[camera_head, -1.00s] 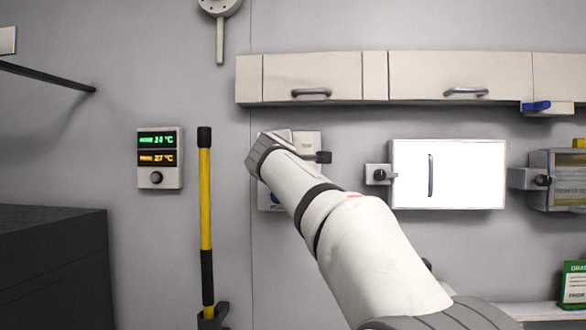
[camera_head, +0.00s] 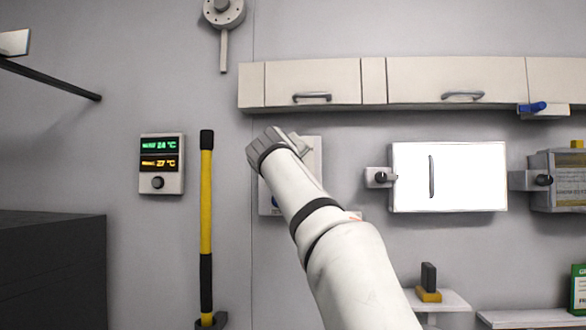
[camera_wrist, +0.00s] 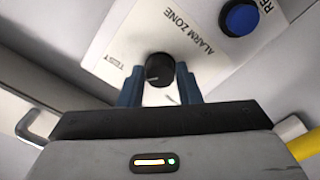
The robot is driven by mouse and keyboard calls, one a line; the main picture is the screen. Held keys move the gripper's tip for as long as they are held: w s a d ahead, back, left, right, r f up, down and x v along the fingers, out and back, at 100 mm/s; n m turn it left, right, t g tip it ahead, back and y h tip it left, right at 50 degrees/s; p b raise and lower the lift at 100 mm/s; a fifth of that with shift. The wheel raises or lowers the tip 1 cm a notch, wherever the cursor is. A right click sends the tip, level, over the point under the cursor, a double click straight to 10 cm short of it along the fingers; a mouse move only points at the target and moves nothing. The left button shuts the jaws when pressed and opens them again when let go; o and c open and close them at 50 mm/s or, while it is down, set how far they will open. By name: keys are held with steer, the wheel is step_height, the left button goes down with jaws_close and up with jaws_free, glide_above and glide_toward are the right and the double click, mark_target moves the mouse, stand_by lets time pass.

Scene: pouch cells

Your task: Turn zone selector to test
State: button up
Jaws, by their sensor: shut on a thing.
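The zone selector is a black round knob (camera_wrist: 160,70) on a pale wall panel (camera_wrist: 125,32), beside the printed words ALARM ZONE. The word TEST (camera_wrist: 115,62) is printed left of the knob in the wrist view. A pale mark shows on the knob's lower left face; its exact setting is hard to read. My gripper (camera_wrist: 159,82) is shut on the knob, with one blue finger on each side. In the head view the panel (camera_head: 312,160) is partly covered by my arm, which hides the knob and the fingers.
A blue button (camera_wrist: 240,18) sits on the same panel, right of the knob. In the head view, a temperature display (camera_head: 161,163) and a yellow pole (camera_head: 206,210) are to the left. Wall cabinets (camera_head: 312,80) hang above, and a white box (camera_head: 460,178) is to the right.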

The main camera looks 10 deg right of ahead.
steer(key=shift+m, duration=0.8)
steer(key=shift+r, duration=0.15)
steer(key=o, duration=1)
steer(key=shift+c, duration=0.2)
steer(key=shift+b, duration=0.3)
steer(key=b+v, duration=0.2)
steer(key=v, duration=0.6)
steer(key=shift+b, duration=0.4)
steer(key=shift+w, duration=0.1)
